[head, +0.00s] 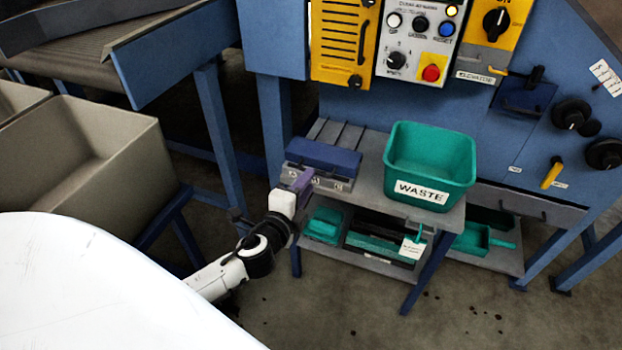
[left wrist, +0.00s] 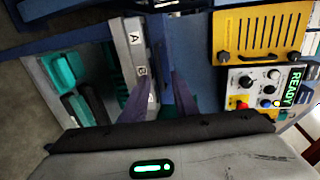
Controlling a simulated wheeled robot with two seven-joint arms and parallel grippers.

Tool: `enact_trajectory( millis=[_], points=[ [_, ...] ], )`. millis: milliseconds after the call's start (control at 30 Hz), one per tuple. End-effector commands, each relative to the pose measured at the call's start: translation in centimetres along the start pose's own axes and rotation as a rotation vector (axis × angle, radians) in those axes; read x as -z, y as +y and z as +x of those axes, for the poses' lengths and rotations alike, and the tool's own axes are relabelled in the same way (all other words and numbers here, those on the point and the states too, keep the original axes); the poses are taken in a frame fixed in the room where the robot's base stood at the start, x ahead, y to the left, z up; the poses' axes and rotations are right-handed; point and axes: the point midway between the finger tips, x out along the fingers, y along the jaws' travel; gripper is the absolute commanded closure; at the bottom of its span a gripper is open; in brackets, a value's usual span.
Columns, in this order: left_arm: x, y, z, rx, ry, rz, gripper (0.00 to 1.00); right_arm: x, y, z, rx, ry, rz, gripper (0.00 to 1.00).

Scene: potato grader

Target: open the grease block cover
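The grease block is a grey block (head: 325,183) with letter labels on its front, at the left end of a grey bench. Its blue cover (head: 325,153) lies along the top and looks down. In the left wrist view the block (left wrist: 135,45) and the cover's edge (left wrist: 165,45) run upright in the picture. My left gripper (head: 301,183) is at the block's front left. Its purple fingers (left wrist: 160,95) are apart with nothing held between them, close to the block and cover. I cannot tell whether they touch. My right gripper is not in view.
A green WASTE bin (head: 430,165) stands on the bench (head: 372,185) right of the block. Green trays (head: 378,243) lie on the shelf below. The blue machine with its control panel (head: 415,45) rises behind. A beige crate (head: 95,160) stands at left.

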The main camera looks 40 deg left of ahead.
Motion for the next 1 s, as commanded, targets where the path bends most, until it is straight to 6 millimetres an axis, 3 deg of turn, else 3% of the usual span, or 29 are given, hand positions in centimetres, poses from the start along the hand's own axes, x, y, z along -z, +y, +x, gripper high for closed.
enact_trajectory(
  millis=[200, 567, 733, 1000],
  points=[
    [0.0, 0.1, 2.9, 0.000, 0.000, -0.001, 0.74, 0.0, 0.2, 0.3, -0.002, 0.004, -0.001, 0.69],
    [0.0, 0.1, 3.5, -0.002, 0.001, -0.002, 0.74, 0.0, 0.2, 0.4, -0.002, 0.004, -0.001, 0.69],
    [0.0, 0.1, 3.5, -0.002, 0.001, -0.002, 0.99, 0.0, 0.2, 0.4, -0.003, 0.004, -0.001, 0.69],
    [0.0, 0.1, 3.4, -0.002, 0.001, -0.002, 1.00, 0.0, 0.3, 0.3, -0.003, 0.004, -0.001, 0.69]
  ],
)
